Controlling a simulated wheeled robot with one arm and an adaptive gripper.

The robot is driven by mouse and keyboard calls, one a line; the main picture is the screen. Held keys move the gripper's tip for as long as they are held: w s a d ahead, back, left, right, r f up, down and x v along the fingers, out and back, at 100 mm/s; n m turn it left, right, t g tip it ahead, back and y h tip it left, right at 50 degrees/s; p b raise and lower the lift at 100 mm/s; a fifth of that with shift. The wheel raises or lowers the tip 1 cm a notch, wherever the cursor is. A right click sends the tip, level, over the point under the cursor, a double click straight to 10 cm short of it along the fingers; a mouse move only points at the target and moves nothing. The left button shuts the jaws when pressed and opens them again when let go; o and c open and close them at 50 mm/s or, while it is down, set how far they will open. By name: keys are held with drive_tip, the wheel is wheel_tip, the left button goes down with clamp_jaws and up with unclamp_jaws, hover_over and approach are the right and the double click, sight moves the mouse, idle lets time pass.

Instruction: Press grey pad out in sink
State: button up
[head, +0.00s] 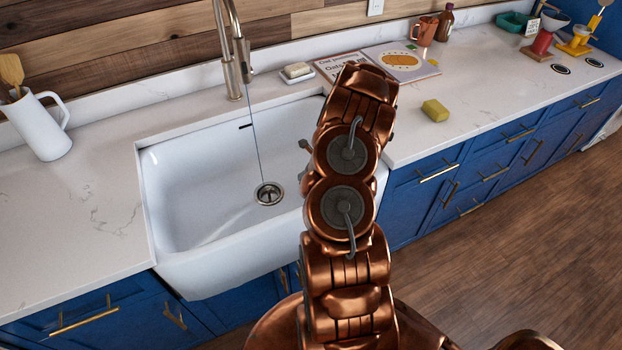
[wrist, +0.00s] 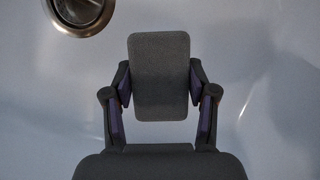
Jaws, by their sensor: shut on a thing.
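The grey pad (wrist: 159,78) shows in the wrist view as a dark grey rounded rectangle. My gripper (wrist: 160,88) is shut on it, one finger at each long side. The pad is over the white basin of the sink, close to the drain; its height above the basin floor cannot be told. In the head view the sink (head: 190,190) lies left of my arm, and a small part of my gripper (head: 304,160) shows at the arm's left edge. The pad is hidden there. A thin stream of water runs from the faucet (head: 233,60) to the drain (head: 268,193).
A soap dish (head: 297,74) stands behind the sink. A yellow sponge (head: 435,110) lies on the right counter, with books (head: 402,62) behind it. A white pitcher (head: 42,127) stands on the left counter. The left part of the basin is empty.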

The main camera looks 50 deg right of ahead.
wheel_tip(320, 180, up, 2)
drive_tip(key=shift+p, duration=0.65)
drive_tip(key=shift+r, duration=1.05)
drive_tip(key=shift+f+b, duration=0.2)
drive_tip(key=shift+b, duration=0.1)
drive_tip(key=shift+f+b, duration=2.55)
drive_tip(key=shift+f, duration=1.65)
drive_tip(key=shift+f, duration=0.5)
drive_tip(key=shift+s+f+b, duration=0.1)
drive_tip(key=shift+f+b, duration=0.2)
drive_tip(key=shift+a, duration=0.1)
wheel_tip(320, 180, up, 6)
drive_tip(key=p, duration=0.5)
drive_tip(key=shift+f, duration=0.2)
drive_tip(key=shift+r+p, duration=0.45)
drive_tip(key=shift+r, duration=1.9)
